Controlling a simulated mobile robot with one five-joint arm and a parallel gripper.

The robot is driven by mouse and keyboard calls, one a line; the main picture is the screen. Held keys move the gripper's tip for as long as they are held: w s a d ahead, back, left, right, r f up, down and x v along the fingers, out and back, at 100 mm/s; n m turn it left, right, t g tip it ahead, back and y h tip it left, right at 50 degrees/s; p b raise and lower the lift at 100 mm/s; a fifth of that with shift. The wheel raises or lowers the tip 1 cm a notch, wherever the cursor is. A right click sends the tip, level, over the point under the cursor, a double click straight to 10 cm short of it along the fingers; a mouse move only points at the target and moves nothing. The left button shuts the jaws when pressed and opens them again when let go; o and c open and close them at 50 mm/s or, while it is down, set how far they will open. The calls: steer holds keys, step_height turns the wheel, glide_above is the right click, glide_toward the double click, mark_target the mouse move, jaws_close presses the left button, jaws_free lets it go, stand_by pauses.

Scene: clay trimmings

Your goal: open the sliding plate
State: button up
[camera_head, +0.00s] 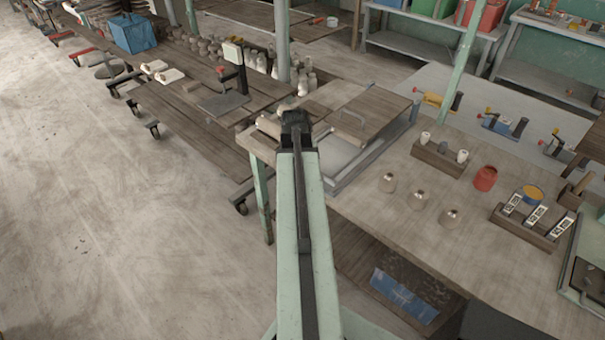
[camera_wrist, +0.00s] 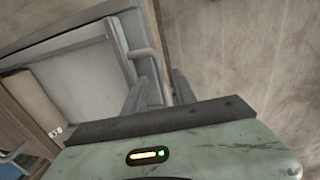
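The sliding plate (camera_head: 376,108) looks like a flat brown board with a bent bar handle (camera_head: 350,118) at its left side. It lies on a grey frame with rails (camera_head: 372,160), and a pale surface shows in front of it. My gripper (camera_head: 295,116) is left of the handle in the head view, its fingers mostly hidden by my arm. In the wrist view, my gripper's two dark fingers (camera_wrist: 160,88) are apart with nothing seen between them. A pale bent handle (camera_wrist: 143,52) shows just beyond the fingertips; whether they touch it cannot be told.
Small jars (camera_head: 418,200) and a block holding cups (camera_head: 440,158) stand on the bench right of the frame. A red can (camera_head: 485,178) and a labelled rack (camera_head: 533,218) stand further right. Several bottles (camera_head: 305,80) stand behind my gripper. The floor (camera_head: 110,220) at left is clear.

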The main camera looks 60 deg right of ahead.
steer(key=shift+w, duration=0.15)
step_height(320, 180, up, 8)
steer(key=a+p, duration=0.1)
steer(key=p, duration=0.6)
steer(key=shift+a+f+p, duration=0.2)
steer(key=shift+a+p, duration=0.05)
steer(key=shift+p, duration=0.1)
